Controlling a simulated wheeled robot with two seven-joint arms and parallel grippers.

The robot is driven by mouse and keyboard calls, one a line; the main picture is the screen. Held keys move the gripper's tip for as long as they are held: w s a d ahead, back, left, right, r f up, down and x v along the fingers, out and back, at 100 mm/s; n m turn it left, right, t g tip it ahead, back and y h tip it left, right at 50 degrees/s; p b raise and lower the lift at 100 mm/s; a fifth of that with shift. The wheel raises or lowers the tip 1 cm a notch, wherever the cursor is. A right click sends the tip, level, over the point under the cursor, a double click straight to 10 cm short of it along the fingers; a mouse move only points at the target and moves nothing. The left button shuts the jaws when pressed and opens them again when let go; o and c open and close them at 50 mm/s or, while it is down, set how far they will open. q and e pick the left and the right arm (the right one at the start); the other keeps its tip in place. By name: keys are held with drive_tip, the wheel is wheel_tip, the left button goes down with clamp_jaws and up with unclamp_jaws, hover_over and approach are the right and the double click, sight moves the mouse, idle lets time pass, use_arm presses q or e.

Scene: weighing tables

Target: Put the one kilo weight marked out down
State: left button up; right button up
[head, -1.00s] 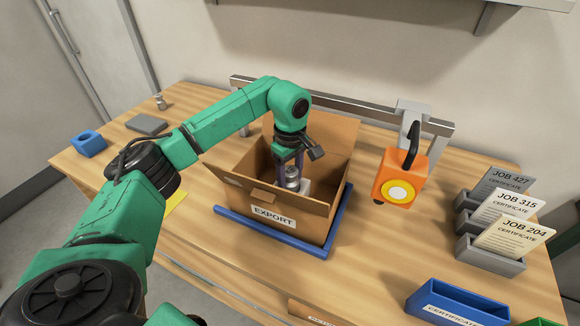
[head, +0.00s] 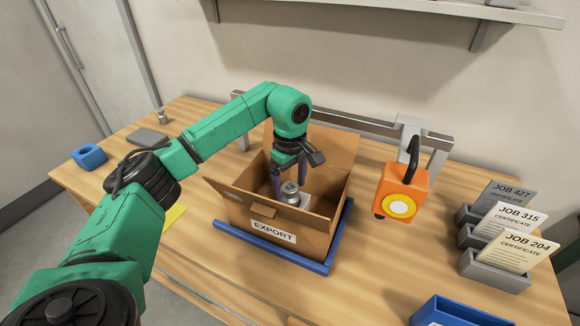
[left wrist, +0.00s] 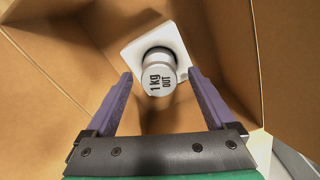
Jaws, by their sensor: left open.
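The silver weight (left wrist: 158,76), marked "1 kg OUT", stands on a white square pad (left wrist: 176,39) inside the cardboard box. It also shows in the head view (head: 290,192). My left gripper (left wrist: 159,75) is open, its two purple fingers apart on either side of the weight in the left wrist view. The gripper reaches down into the box in the head view (head: 288,180). Whether the fingers touch the weight is not clear, but gaps show beside it. My right gripper is not in view.
The open box labelled EXPORT (head: 232,208) sits on a blue-edged tray (head: 262,256). An orange hanging device (head: 387,184) is to the right. Certificate holders (head: 490,268) stand far right. A blue block (head: 89,156) and grey plate (head: 147,136) lie left.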

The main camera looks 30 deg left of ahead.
use_arm(q)
wheel_tip(320, 180, up, 10)
idle(0.5)
